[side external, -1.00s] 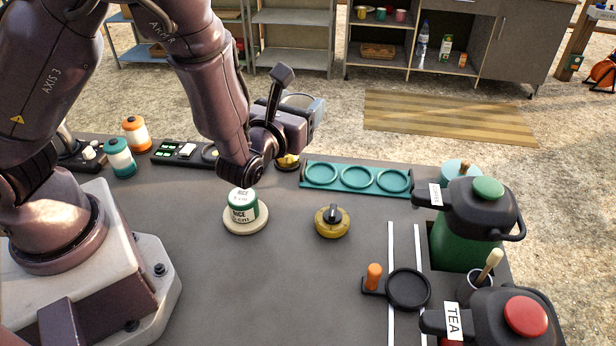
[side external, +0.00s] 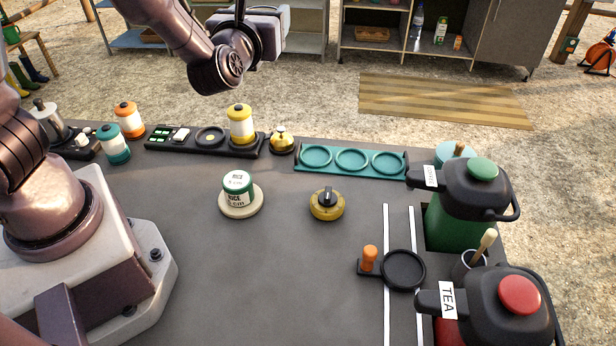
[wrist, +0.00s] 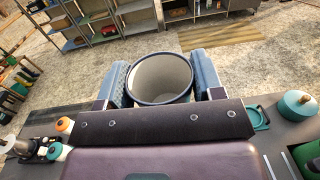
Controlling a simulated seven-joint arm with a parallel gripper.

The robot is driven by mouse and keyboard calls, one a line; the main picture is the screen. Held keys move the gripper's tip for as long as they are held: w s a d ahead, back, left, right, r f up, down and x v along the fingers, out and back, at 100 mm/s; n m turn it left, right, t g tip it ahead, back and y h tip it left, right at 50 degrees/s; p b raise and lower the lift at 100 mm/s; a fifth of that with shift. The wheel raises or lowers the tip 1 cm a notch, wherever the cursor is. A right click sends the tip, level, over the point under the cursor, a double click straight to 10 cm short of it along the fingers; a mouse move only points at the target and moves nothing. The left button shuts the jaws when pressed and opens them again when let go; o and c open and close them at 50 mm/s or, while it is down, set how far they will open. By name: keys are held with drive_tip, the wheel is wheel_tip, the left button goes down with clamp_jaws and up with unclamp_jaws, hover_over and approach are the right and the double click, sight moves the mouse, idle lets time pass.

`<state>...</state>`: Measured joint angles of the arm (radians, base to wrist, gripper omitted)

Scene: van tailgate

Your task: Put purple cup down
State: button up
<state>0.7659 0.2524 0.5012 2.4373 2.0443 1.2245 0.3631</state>
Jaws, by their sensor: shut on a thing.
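The cup (wrist: 160,79) shows in the wrist view with a dark bluish rim and a pale inside that looks empty. Its outer wall is mostly hidden, so I cannot confirm purple. My gripper (wrist: 162,78) is shut on it, with a blue finger on either side. The cup is upright or nearly so. In the side view my arm is raised at the top, above and behind the counter's far edge. The fingers and the cup are outside that view.
A teal tray (side external: 333,159) with three empty rings lies along the far edge. Nearby are a gold bell (side external: 281,139), a yellow canister (side external: 240,124), a rice jar (side external: 237,186), a yellow timer (side external: 327,205), a black ring holder (side external: 404,286) and two jugs (side external: 461,215). The front middle is clear.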

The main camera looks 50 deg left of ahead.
drive_tip(key=s+a+f+n+g+y, duration=0.2)
drive_tip(key=s+a+f+n+g, duration=0.15)
drive_tip(key=s+n+g, duration=0.5)
drive_tip(key=s+a+f+n+g+y, duration=0.25)
drive_tip(key=s+a+n+g, duration=0.25)
drive_tip(key=s+g, duration=0.55)
drive_tip(key=s+d+f+n+g+h, duration=0.1)
drive_tip(key=s+d+n+g+h, duration=0.8)
drive_tip(key=d+n+g+h, duration=0.6)
drive_tip(key=w+d+r+n+t+h, duration=0.45)
drive_tip(key=n+t+h, duration=0.2)
drive_tip(key=h, duration=0.25)
drive_tip(key=w+d+r+n+t+h, duration=0.3)
drive_tip(key=d+n+t+h, duration=0.3)
drive_tip(key=h, duration=0.3)
wheel_tip(320, 180, down, 16)
drive_tip(key=a+t, duration=0.1)
drive_tip(key=w+d+f, duration=0.2)
drive_tip(key=w+f, duration=0.1)
drive_tip(key=w+d+f, duration=0.3)
drive_tip(key=w, duration=0.1)
drive_tip(key=w+d+f, duration=0.2)
drive_tip(key=w+f, duration=0.2)
drive_tip(key=shift+w+d, duration=0.1)
drive_tip(key=shift+d, duration=0.15)
drive_tip(key=shift+w+d+f, duration=0.1)
drive_tip(key=shift+w+f, duration=0.05)
drive_tip(key=shift+f, duration=1.55)
